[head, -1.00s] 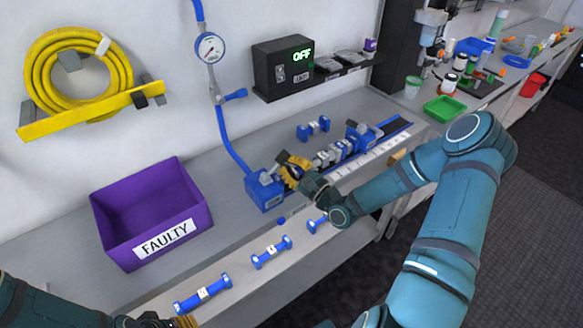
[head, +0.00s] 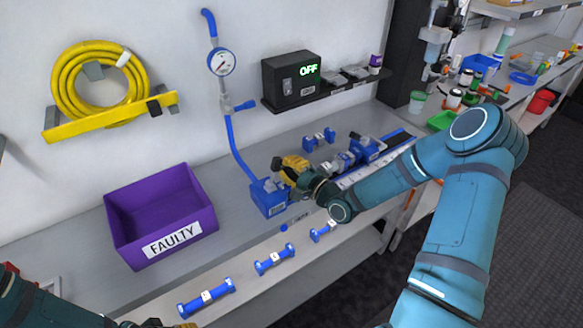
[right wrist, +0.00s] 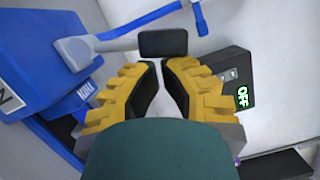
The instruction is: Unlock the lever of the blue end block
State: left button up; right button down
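The blue end block (head: 268,198) stands on the bench at the lower end of the blue hose. In the right wrist view the end block (right wrist: 40,45) fills the upper left. Its grey lever (right wrist: 118,43) runs from a round pivot on the block to a dark grip (right wrist: 163,43). My right gripper (right wrist: 164,68) has its yellow fingers parted by a narrow gap. The grip lies just beyond the fingertips; contact cannot be told. In the head view the right gripper (head: 290,166) is above the block and partly hides it. My left gripper (head: 182,325) is cut off at the bottom edge.
A second blue block (head: 368,150) stands farther right along the rail. Several blue spools lie on the bench, including one at the front (head: 207,297). A purple FAULTY bin (head: 125,238) stands left. A black box (head: 290,70) on the wall reads OFF.

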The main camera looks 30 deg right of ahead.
aim_at(276, 167)
jog(key=a+n, duration=0.1)
jog(key=r+n, duration=0.1)
jog(key=n, duration=0.1)
jog(key=a+n, duration=0.1)
jog(key=shift+s+a+r+n+g, duration=0.15)
jog(key=shift+a+r+n+g, duration=0.15)
jog(key=shift+a+r+g, duration=0.1)
jog(key=shift+a, duration=0.4)
dwell(0.4)
